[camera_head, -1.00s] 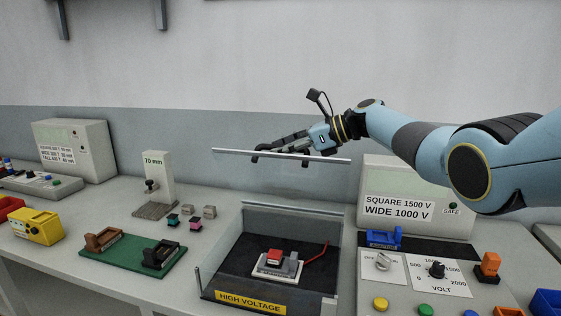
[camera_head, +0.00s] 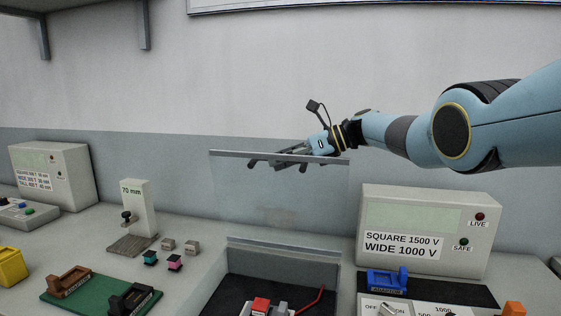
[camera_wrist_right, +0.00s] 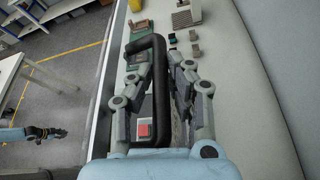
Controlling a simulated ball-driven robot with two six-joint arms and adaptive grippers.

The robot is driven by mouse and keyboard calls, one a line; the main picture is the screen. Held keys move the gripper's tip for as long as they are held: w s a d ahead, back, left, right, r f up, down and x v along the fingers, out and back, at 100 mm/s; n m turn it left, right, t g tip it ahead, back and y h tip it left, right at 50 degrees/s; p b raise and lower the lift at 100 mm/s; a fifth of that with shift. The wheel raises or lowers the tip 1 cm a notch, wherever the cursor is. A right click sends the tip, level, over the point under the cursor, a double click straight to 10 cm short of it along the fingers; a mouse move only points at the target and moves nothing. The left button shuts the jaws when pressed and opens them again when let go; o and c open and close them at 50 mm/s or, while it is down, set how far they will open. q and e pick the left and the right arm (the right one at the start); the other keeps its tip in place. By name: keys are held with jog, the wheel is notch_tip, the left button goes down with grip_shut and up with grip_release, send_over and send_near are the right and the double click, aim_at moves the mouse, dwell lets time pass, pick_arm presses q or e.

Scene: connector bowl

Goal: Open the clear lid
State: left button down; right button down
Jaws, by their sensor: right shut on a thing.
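The clear lid (camera_head: 280,190) stands raised, close to upright, above the back edge of the dark-lined box (camera_head: 283,249) in the head view. Its grey top edge runs across the front of my right gripper (camera_head: 278,160), partly hiding the fingers. In the right wrist view, a black handle (camera_wrist_right: 158,90) lies between the fingers of my right gripper (camera_wrist_right: 163,62), which is shut on it. A red and grey connector (camera_head: 262,305) sits in the box, cut off by the frame. My left gripper (camera_wrist_right: 52,132) is small at the left of the wrist view; its fingers are unclear.
A grey tester (camera_head: 428,228) with LIVE and SAFE lamps stands right of the box. A blue adapter (camera_head: 387,281) lies before it. A 70 mm post (camera_head: 137,205), several small blocks (camera_head: 167,244) and a green board (camera_head: 100,290) are to the left.

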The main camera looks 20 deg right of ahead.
jog(key=c, duration=1.3)
grip_release()
jog(key=v, duration=1.2)
